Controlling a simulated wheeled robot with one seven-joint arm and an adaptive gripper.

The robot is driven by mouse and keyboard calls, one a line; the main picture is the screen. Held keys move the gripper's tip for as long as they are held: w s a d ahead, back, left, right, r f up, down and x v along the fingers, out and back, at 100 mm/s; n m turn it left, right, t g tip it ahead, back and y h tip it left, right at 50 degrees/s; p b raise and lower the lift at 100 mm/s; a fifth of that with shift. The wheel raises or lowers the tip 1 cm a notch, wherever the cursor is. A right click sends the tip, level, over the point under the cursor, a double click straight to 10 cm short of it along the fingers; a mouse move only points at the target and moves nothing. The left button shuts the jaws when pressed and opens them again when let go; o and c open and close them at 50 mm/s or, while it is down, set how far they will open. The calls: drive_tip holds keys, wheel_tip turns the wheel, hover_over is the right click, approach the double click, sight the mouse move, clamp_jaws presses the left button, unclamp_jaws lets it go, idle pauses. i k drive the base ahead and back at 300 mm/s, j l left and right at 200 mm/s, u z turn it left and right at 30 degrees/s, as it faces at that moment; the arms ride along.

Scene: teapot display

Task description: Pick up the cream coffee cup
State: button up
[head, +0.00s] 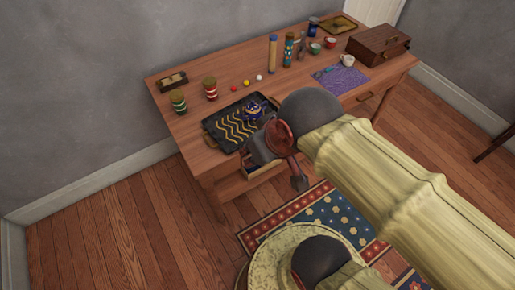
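A small cream cup (347,60) stands upright on the wooden table (195,130), toward its right end, behind the purple patterned mat (342,80) and left of a brown wooden box. It is small in the picture and its handle is not clear. My gripper (298,183) hangs low in front of the table's front edge, below the black tray's side. It is well to the left of the cup and apart from it. It is small and dark, and I cannot see whether its fingers are open.
A black tray (219,130) with wavy yellow lines holds a blue teapot (253,112). Two small cups, greenish (314,48) and red (330,42), stand behind the cream cup. Tall bottles (289,50) stand left of them. The brown box (379,45) stands close on the right.

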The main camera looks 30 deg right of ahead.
sight(346, 61)
drive_tip(key=z, duration=1.6)
drive_tip(key=i+l+u, duration=0.15)
drive_tip(key=i+u, duration=0.25)
drive_tip(key=i, duration=1)
